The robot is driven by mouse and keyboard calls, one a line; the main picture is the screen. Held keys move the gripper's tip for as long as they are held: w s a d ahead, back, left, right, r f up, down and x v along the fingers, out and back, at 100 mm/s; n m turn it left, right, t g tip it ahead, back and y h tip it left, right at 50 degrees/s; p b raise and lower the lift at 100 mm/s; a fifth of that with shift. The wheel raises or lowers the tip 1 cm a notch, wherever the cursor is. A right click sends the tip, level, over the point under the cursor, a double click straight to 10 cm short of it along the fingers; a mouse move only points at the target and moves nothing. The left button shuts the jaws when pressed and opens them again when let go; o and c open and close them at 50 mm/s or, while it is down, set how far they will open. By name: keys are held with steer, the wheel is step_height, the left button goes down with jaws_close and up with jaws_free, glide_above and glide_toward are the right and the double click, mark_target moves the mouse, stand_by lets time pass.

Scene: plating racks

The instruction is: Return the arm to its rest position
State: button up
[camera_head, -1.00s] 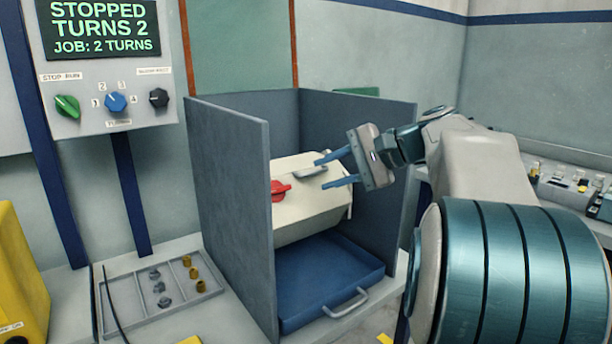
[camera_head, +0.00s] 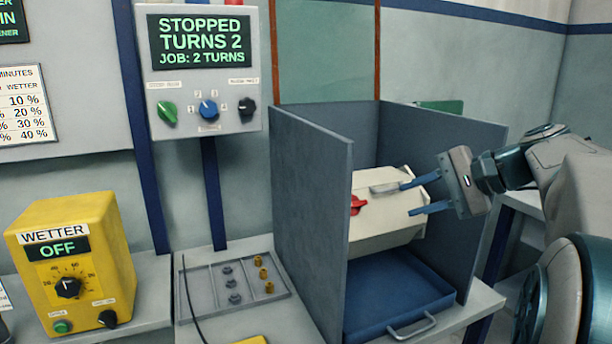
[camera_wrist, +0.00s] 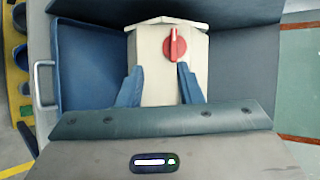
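My gripper (camera_head: 418,197) is open and empty, its two blue fingers spread apart. It points left towards a cream barrel (camera_head: 385,220) with a red knob (camera_head: 357,205) and a grey handle on top. In the wrist view the open fingers (camera_wrist: 160,85) show in front of the cream barrel (camera_wrist: 150,60), with the red knob (camera_wrist: 175,45) beyond them. Whether the fingertips touch the barrel is hard to tell. My arm comes in from the right edge of the head view.
Grey panels (camera_head: 310,200) enclose the barrel on the left and back. A blue tray (camera_head: 400,290) lies below it. A control box (camera_head: 205,75) reads STOPPED, TURNS 2. A yellow wetter box (camera_head: 75,260) reads OFF. A sorting tray (camera_head: 205,300) holds small parts.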

steer(key=s+a+f+n+g+h+p, duration=0.2)
steer(key=s+a+f+n+h+p, duration=0.2)
steer(key=s+p, duration=0.3)
steer(key=s+a+f+n+g+h+p, duration=0.2)
steer(key=s+a+n+h+p, duration=0.3)
steer(key=s+p, duration=0.3)
steer(key=s+f+n, duration=0.1)
steer(key=s, duration=0.2)
steer(key=shift+s+a+f, duration=0.15)
steer(key=shift+f, duration=0.25)
steer(key=shift+c, duration=0.2)
